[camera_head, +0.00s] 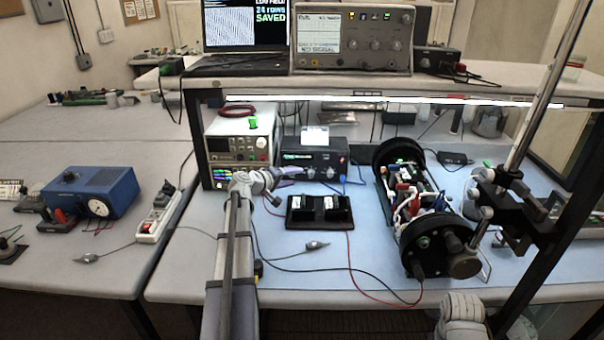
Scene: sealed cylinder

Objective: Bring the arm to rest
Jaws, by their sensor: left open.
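My left arm reaches up from the bottom of the head view, left of centre. My left gripper (279,188) is at its far end, open, above the blue bench mat (200,262). It is small in the view, and I see nothing held in it. It is just behind and left of the black two-bay holder (320,222). The cylinder assembly (418,205), with black end discs and exposed wiring between them, lies to the right, clear of the gripper. A pale, rounded part shows at the bottom right edge; my right gripper is not visible.
A black box with a green display (314,160) and a white instrument (238,150) stand behind the gripper. Red and black cables cross the mat. A metal stand with a clamp (505,200) is at the right. A shelf holds an oscilloscope (352,40) and a screen reading SAVED (245,24).

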